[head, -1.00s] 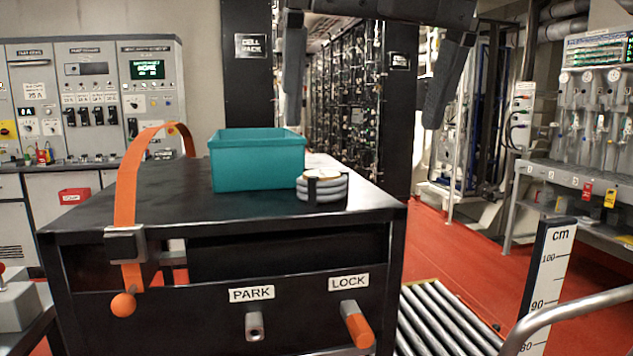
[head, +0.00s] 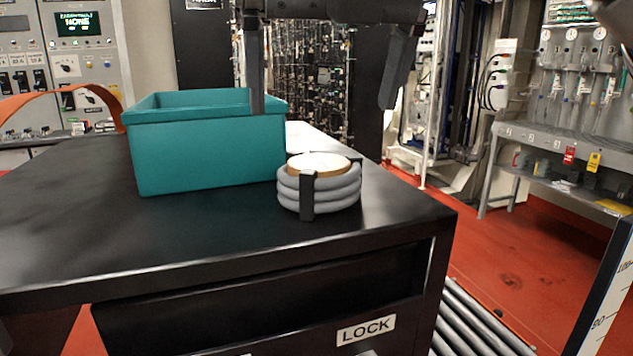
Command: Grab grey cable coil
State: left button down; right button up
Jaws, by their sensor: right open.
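The grey cable coil (head: 333,193) sits on the black cart top (head: 225,227) near its right front corner. It is a stack of grey loops with a black strap at the front and a tan disc inside the top. My right gripper (head: 322,104) is open and empty, its two dark fingers pointing down above and behind the coil. The left finger overlaps the teal bin in the picture; the right finger hangs right of the coil. No contact with the coil shows. My left gripper is not in view.
A teal bin (head: 205,150) stands just left of the coil. An orange strap (head: 62,88) arches at the cart's left. Rollers (head: 478,322) and red floor (head: 545,262) lie to the right. The front of the cart top is clear.

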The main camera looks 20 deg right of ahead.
aim_at(321, 161)
jog(key=x, duration=0.4)
jog(key=shift+w+f, duration=0.1)
jog(key=shift+f, duration=0.25)
jog(key=shift+s+x, duration=0.1)
jog(key=shift+x, duration=1.25)
jog(key=shift+s+x, duration=0.15)
jog(key=shift+x, duration=1.2)
jog(key=c, duration=1.1)
